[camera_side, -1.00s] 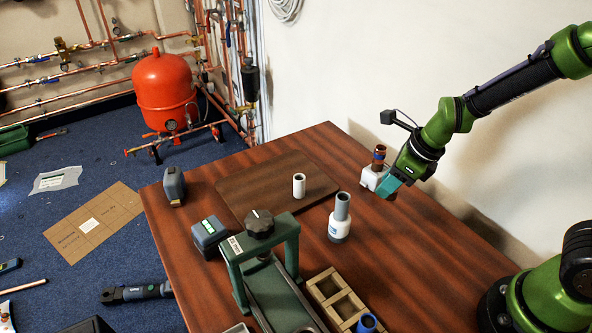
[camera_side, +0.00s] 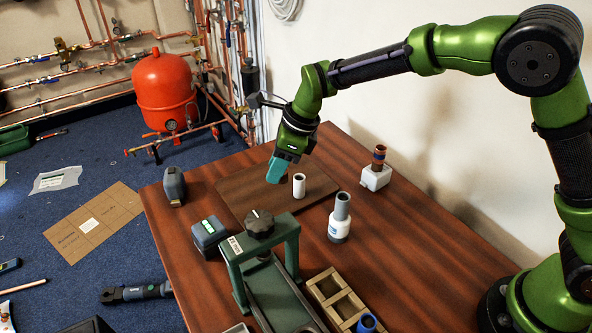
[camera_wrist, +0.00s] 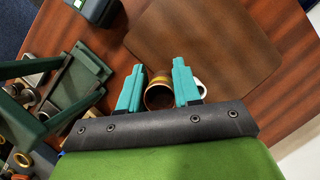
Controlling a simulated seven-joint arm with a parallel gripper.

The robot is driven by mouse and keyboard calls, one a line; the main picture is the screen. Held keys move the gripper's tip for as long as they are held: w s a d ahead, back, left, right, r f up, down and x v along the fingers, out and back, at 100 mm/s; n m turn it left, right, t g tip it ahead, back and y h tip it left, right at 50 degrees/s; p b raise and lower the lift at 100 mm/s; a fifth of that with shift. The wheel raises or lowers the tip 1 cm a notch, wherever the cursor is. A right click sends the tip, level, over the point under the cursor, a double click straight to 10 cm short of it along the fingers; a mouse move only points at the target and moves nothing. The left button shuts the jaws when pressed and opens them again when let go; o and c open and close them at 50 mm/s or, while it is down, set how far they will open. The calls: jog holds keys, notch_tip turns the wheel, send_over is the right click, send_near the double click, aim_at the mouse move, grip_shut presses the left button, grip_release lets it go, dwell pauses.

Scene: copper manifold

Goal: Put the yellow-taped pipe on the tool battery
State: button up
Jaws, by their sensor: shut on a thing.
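My gripper (camera_side: 273,180), with teal fingers, hangs over the brown board, just left of a white cylinder. In the wrist view the fingers are closed on the yellow-taped pipe (camera_wrist: 158,97), seen end-on as a golden-brown ring between them. The side view hides this pipe behind the fingers. The tool battery (camera_side: 209,238), a dark block with a lighter top, stands on the table to the left of and nearer than my gripper. A dark block at the top of the wrist view (camera_wrist: 96,8) seems to be the same battery. Nothing visible rests on it.
A white cylinder (camera_side: 299,185) stands on the board (camera_side: 245,190). A grey-and-white fitting (camera_side: 340,218) and a white block with a copper pipe (camera_side: 377,170) stand to the right. A green press frame (camera_side: 262,245) is close beside the battery. A small dark device (camera_side: 174,187) is at the far left.

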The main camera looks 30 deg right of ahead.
jog(key=a+r+n+g, duration=0.1)
jog(key=a+r+n, duration=0.15)
jog(key=a, duration=0.65)
jog(key=a+r+n+g, duration=0.15)
jog(key=a+r, duration=0.25)
jog(key=a, duration=0.5)
jog(key=n, duration=0.1)
send_over(196, 230)
jog(key=d, duration=0.2)
jog(key=shift+t+y, duration=0.35)
jog(key=shift+y, duration=0.05)
jog(key=f, duration=0.5)
jog(key=shift+s+a+f, duration=0.2)
jog(key=shift+f, duration=2.45)
jog(key=shift+f, duration=0.1)
jog(key=o, duration=1)
jog(key=shift+f, duration=0.1)
jog(key=shift+o, duration=0.2)
